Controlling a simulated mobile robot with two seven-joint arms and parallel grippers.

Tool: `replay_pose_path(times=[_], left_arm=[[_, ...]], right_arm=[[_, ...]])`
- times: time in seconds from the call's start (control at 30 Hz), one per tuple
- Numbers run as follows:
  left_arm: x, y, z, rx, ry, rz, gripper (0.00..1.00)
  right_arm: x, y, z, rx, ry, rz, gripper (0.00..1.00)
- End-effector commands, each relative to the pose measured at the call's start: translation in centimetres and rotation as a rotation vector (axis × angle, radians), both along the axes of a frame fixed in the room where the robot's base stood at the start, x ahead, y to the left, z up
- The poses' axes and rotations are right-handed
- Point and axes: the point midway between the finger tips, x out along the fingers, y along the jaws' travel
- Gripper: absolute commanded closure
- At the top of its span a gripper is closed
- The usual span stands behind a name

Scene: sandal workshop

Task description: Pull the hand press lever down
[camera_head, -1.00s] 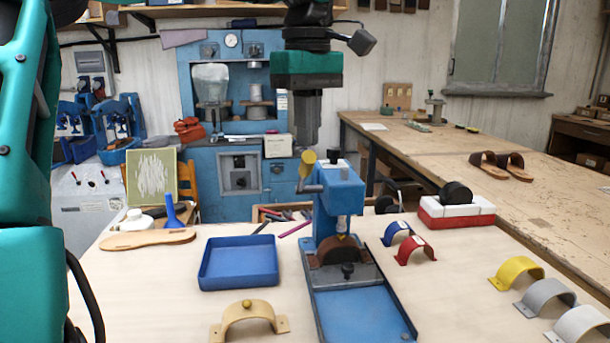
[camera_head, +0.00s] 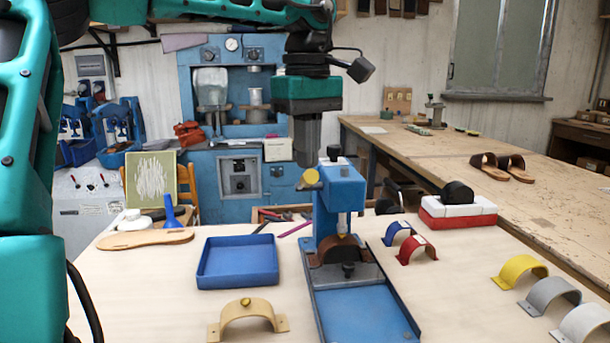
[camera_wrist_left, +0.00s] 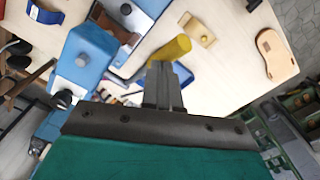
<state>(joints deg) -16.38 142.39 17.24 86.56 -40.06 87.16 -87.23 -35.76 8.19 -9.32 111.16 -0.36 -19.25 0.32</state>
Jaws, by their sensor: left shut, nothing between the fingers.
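The blue hand press (camera_head: 342,190) stands on the bench, with a brown curved piece (camera_head: 340,252) under its ram. Its lever ends in a yellow knob (camera_head: 311,177) at the press's left side. My left gripper (camera_head: 307,163) points down with shut, empty fingers right above the knob. In the left wrist view the fingertips (camera_wrist_left: 161,66) are at or against the yellow knob (camera_wrist_left: 171,50); I cannot tell if they touch. The blue press head (camera_wrist_left: 90,55) is at the left there. My right gripper is not in view.
A blue tray (camera_head: 238,262) and a tan arch with a yellow knob (camera_head: 246,320) lie left of the press. Blue and red arches (camera_head: 416,250) and a red-white block (camera_head: 457,211) lie right. Yellow and grey arches (camera_head: 519,270) are at the far right.

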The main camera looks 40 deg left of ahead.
Motion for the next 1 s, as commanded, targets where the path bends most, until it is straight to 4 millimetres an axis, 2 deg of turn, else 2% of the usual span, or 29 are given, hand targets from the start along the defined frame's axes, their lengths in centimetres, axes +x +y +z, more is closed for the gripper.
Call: replay_pose_path(times=[0.13, 0.5, 0.8, 1.0], left_arm=[[0.0, 0.0, -0.8, -0.001, 0.0, 0.0, 1.0], [0.0, 0.0, -0.9, 0.0, 0.0, 0.0, 1.0], [-0.4, -0.5, -2.8, 0.0, -0.001, -0.001, 1.0], [-0.5, -0.6, -2.8, 0.0, 0.0, 0.0, 1.0]], right_arm=[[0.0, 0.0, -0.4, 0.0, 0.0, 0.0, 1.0], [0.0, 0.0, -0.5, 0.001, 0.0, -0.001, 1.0], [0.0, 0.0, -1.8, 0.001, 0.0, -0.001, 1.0], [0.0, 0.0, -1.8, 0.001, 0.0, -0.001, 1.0]])
